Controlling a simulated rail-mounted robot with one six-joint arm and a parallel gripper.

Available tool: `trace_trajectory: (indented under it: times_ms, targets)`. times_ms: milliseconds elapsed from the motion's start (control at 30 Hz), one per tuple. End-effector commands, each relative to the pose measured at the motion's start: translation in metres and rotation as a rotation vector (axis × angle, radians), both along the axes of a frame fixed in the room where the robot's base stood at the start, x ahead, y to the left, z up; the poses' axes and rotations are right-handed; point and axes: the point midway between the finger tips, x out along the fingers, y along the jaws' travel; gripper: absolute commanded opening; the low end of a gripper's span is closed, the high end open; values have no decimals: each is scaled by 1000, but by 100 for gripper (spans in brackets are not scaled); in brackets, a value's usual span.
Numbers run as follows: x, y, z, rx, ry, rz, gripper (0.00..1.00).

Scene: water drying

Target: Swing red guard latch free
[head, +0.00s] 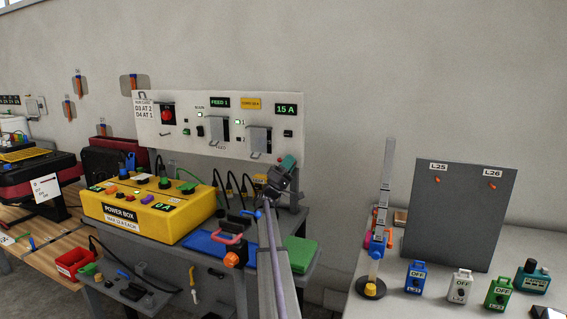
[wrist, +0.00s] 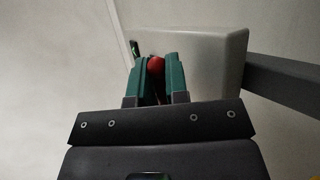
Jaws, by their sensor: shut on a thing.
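My gripper (wrist: 156,78) has its two teal fingers closed on a small red knob (wrist: 156,65) in the wrist view. The knob sits in front of a pale grey housing (wrist: 205,58). How the knob joins the housing is hidden behind the fingers. In the head view my gripper (head: 287,162) is at the lower right end of the white switch panel (head: 180,145). The red knob cannot be made out there.
A dark grey bar (wrist: 290,82) runs off right of the housing in the wrist view. Below the panel stands a yellow power box (head: 150,212) with cables. A pink-handled orange tool (head: 232,256) lies near my arm. Right, a bench holds several small switch boxes and a grey board (head: 460,215).

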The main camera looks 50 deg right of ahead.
Motion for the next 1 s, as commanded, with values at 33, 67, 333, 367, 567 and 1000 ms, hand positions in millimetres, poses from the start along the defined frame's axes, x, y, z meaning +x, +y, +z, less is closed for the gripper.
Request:
trace_trajectory:
  times_ms: [33,67,333,367,567,1000]
  targets:
    - [1,-1,0,2,-3,1,0]
    - [0,-1,0,2,-5,1,0]
    - [0,-1,0,3,-7,1,0]
    - [0,-1,0,3,-7,1,0]
    - [0,-1,0,2,-7,0,28]
    - [5,5,2,-12,46,9,39]
